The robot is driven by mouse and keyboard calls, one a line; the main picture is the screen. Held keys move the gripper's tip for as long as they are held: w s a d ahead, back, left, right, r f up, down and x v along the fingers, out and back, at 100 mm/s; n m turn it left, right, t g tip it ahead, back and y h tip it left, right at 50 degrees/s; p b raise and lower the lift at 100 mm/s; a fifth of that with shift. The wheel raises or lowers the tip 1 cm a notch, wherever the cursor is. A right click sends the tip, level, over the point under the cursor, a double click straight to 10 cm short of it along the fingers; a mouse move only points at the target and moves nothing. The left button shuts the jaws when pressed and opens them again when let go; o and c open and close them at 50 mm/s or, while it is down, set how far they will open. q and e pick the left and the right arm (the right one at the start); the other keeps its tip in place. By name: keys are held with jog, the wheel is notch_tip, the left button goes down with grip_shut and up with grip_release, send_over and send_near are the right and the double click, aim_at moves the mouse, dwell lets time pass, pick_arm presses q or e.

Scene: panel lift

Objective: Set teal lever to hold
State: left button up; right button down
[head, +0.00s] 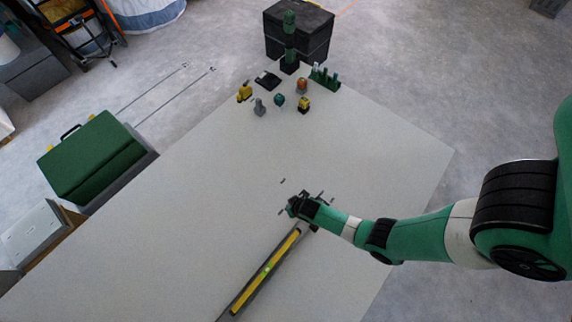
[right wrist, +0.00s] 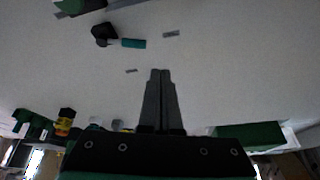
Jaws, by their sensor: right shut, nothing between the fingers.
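The teal lever (right wrist: 133,43) shows in the right wrist view as a short teal bar reaching right from a black pivot (right wrist: 103,33). One small grey mark (right wrist: 171,34) lies just beyond the bar's tip, and another grey mark (right wrist: 131,71) lies apart from it, lower in the picture. I cannot read either mark. My right gripper (right wrist: 160,75) is shut and empty, with its fingertips apart from the lever in the picture. In the head view my right gripper (head: 287,210) is over the pale panel, and I cannot make out the teal bar there. My left gripper is not in view.
A yellow level-like bar (head: 266,270) lies on the pale panel (head: 190,215) near my right gripper. Several small knobs and fittings, including a yellow one (head: 244,92), stand at the far end. A green case (head: 88,160) is off the left edge. The panel's middle is mostly clear.

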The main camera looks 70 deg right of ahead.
jog(key=s+g+p, duration=0.1)
jog(key=s+p, duration=0.1)
jog(key=s, duration=0.5)
jog(key=b+x, duration=0.6)
jog(key=x, duration=0.1)
jog(key=b+x, duration=0.4)
jog(key=shift+a+f, duration=0.25)
jog(key=w+d, duration=0.1)
jog(key=w+d+b, duration=0.1)
jog(key=w, duration=0.1)
jog(key=shift+d+r, duration=0.2)
jog(key=shift+r, duration=0.1)
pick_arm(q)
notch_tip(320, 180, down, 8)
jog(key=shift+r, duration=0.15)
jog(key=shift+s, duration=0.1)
